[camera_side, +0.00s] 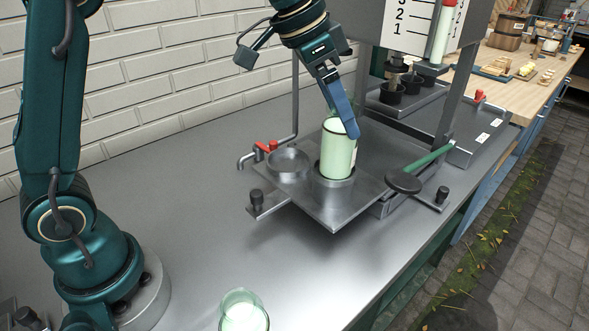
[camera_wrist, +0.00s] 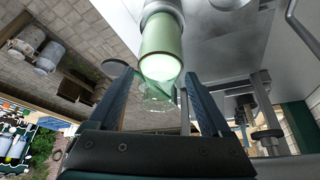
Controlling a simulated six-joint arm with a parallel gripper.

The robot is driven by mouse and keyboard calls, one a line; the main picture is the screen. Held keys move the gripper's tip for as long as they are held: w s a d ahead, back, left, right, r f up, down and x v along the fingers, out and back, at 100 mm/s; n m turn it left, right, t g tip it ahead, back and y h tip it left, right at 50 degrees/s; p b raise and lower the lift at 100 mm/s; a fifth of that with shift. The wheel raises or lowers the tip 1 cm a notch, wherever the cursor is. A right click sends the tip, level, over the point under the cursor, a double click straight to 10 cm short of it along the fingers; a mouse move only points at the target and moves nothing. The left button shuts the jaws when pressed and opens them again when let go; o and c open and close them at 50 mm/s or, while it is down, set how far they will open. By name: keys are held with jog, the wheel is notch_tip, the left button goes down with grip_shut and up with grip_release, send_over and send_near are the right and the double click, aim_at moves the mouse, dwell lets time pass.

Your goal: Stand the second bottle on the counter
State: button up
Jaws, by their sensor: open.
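A bottle (camera_side: 337,152) with pale green contents and a clear glass upper part stands upright in a round holder on the metal plate. It also shows in the wrist view (camera_wrist: 163,47), its open mouth toward the camera. My gripper (camera_side: 350,132) is at the bottle's upper part. In the wrist view its blue fingers (camera_wrist: 159,78) are spread to either side of the glass neck, with gaps visible; the far finger is mostly hidden in the side view. Another glass bottle (camera_side: 243,319) with pale green contents stands on the counter (camera_side: 180,225) at the front, cut off by the frame.
An empty round dish (camera_side: 289,163) sits beside the bottle on the plate (camera_side: 335,208). A red-handled tap (camera_side: 262,150) is at its left, a green lever with a dark paddle (camera_side: 405,182) at its right. A scale board (camera_side: 415,22) stands behind. The counter's left middle is clear.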

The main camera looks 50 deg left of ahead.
jog(key=shift+r, duration=0.1)
jog(key=c, duration=1.1)
jog(key=shift+o, duration=0.2)
jog(key=shift+r, duration=1.45)
jog(key=shift+a, duration=0.1)
